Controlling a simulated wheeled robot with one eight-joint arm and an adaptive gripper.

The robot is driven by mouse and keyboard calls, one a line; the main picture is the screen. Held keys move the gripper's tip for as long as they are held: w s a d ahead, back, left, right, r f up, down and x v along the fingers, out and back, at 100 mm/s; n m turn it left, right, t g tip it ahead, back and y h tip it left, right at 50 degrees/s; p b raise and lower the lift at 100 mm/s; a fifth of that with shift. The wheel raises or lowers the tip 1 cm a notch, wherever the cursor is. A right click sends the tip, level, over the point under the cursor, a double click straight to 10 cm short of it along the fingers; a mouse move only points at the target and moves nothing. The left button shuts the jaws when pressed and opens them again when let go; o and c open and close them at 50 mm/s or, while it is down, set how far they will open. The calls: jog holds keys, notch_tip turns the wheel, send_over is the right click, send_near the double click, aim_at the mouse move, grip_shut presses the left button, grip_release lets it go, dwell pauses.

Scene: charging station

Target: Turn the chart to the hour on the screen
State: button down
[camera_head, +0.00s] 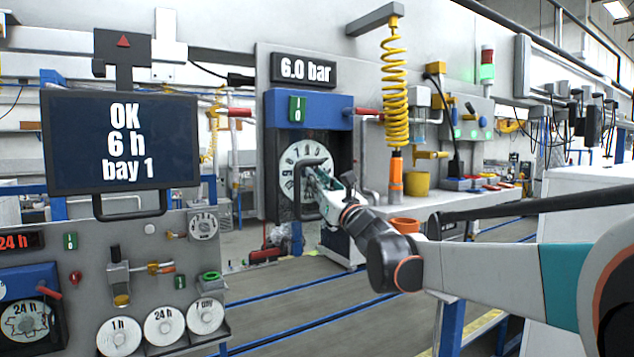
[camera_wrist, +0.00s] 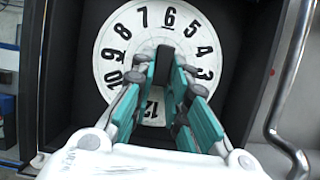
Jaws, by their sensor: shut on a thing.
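The screen (camera_head: 122,140) reads "OK 6 h bay 1" at the left of the head view. The white round chart (camera_head: 291,157) sits in the dark recorder box under a blue top. In the wrist view the chart (camera_wrist: 118,42) faces me, with 6 at the top, 12 at the bottom, and 9 and 10 at the left. My gripper (camera_head: 318,175) reaches into the box from the right. In the wrist view my gripper (camera_wrist: 168,68) is closed on a dark knob (camera_wrist: 164,56) at the chart's middle. The fingers hide part of the chart, and small digits are hard to read in the head view.
A sign reading 6.0 bar (camera_head: 303,69) hangs above the recorder. Spare charts (camera_head: 163,327) sit on the lower left panel. A yellow coiled hose (camera_head: 394,80) hangs to the right.

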jog(key=shift+r, duration=0.25)
jog(key=c, duration=1.6)
grip_release()
jog(key=shift+o, duration=0.2)
jog(key=shift+w+f, duration=0.1)
jog(key=shift+a+f, duration=0.1)
jog(key=v, duration=1.2)
